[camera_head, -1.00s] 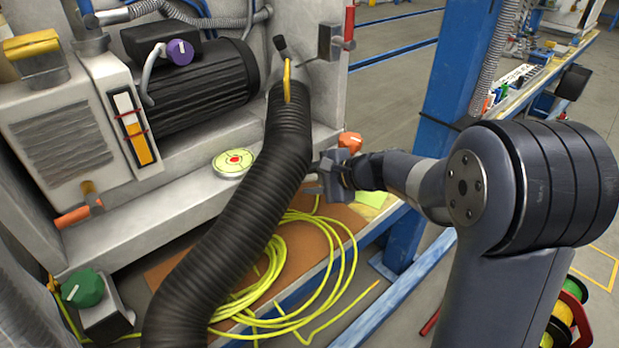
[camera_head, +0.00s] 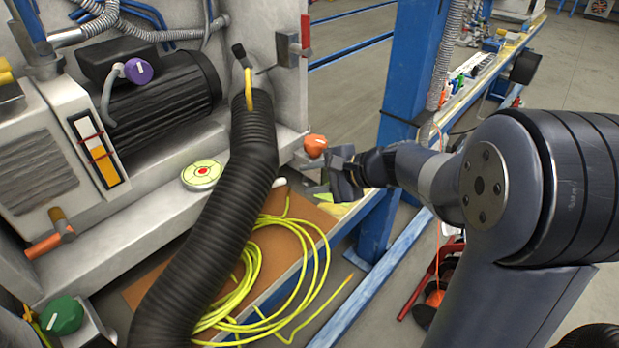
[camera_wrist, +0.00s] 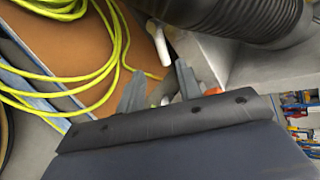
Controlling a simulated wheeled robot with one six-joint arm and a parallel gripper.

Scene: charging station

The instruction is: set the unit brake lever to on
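No readable label marks the brake lever. Several handles show on the grey unit: a red-handled lever (camera_head: 304,34) at its upper right edge, a black-knobbed lever (camera_head: 238,52) above the hose, an orange-handled lever (camera_head: 45,245) at the left and a white-tipped handle (camera_head: 279,183) beside the hose. A white rod end (camera_wrist: 161,46) shows ahead of the fingers in the wrist view. My gripper (camera_head: 338,172) is right of the hose, below the orange knob (camera_head: 316,145). Its fingers (camera_wrist: 158,88) stand apart in the wrist view, with a grey piece between or behind them; contact is unclear.
A thick black hose (camera_head: 225,210) runs down in front of the unit. A yellow cable (camera_head: 262,272) lies coiled on the brown board. A blue post (camera_head: 405,110) stands behind my arm. A round yellow-green disc with a red centre (camera_head: 201,174) sits on the ledge.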

